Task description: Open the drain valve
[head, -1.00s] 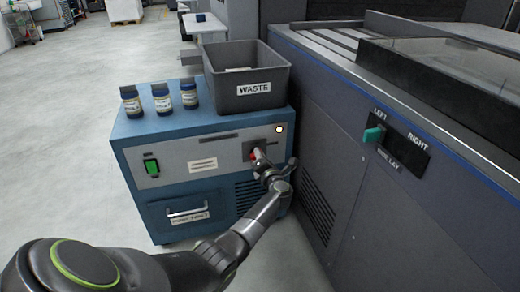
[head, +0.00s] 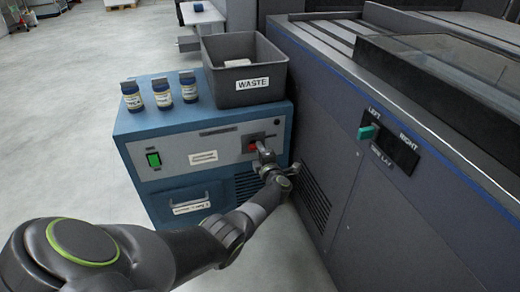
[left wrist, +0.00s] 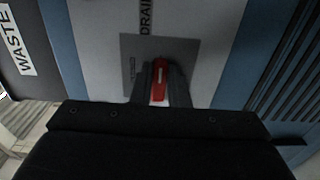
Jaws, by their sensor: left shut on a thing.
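The drain valve has a red handle (head: 251,147) on a grey plate on the front of the blue cabinet (head: 218,185). In the left wrist view the red handle (left wrist: 160,80) sits between my fingers, beside the word DRAIN (left wrist: 147,15). It lies along the direction of that lettering, so sideways across the cabinet front. My left gripper (head: 261,150) is shut on the handle, and the fingers partly hide it. My right gripper is not in view. The round lamp (head: 277,122) above the valve is dark.
A large grey machine (head: 340,160) stands close on the right.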

